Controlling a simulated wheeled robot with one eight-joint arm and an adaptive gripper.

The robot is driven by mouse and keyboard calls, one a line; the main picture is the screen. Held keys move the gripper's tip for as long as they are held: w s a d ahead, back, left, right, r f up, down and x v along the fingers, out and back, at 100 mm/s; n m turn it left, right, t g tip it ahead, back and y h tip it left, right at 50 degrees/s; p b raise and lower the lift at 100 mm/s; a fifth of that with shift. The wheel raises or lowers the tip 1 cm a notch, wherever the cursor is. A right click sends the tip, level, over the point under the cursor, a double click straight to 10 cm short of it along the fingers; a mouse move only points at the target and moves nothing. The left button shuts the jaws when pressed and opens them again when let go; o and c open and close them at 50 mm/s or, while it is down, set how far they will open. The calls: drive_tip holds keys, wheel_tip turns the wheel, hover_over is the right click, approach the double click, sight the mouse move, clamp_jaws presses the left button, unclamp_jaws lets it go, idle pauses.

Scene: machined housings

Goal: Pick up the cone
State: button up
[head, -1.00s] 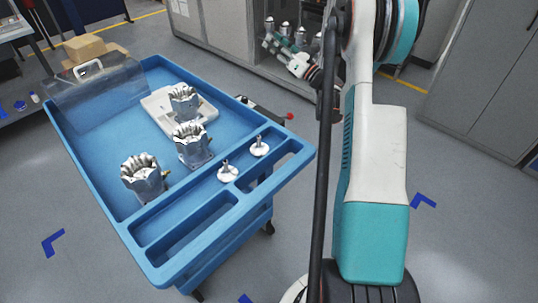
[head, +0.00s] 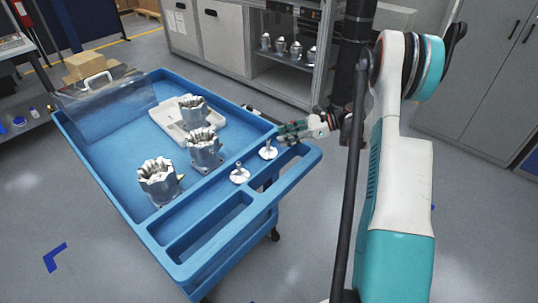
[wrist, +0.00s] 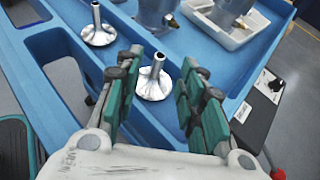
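Two small silver cones with flared round bases and narrow upright necks stand on the divider of the blue cart (head: 110,180). The right cone (head: 268,152) is beside my gripper (head: 284,132) in the head view. The left cone (head: 239,175) stands a little nearer the front. In the wrist view my gripper (wrist: 155,98) is open and empty, its green-padded fingers spread on either side of the nearer cone (wrist: 152,84). That cone appears just beyond the fingertips; I see no contact. The other cone (wrist: 98,34) is farther off, to the upper left.
Machined housings (head: 205,150) stand in the cart's main tray, one in a white tray (head: 170,120). Empty slots (head: 205,228) lie along the cart's near edge. A clear cover (head: 100,105) is at the far left. A cabinet shelf (head: 285,65) holds more housings behind.

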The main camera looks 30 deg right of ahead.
sight(268, 140)
drive_tip(key=b+x, duration=0.2)
drive_tip(key=x, duration=0.5)
drive_tip(key=shift+a+f+b, duration=0.1)
drive_tip(key=shift+f+b, duration=0.1)
drive_tip(key=shift+b, duration=0.2)
clamp_jaws()
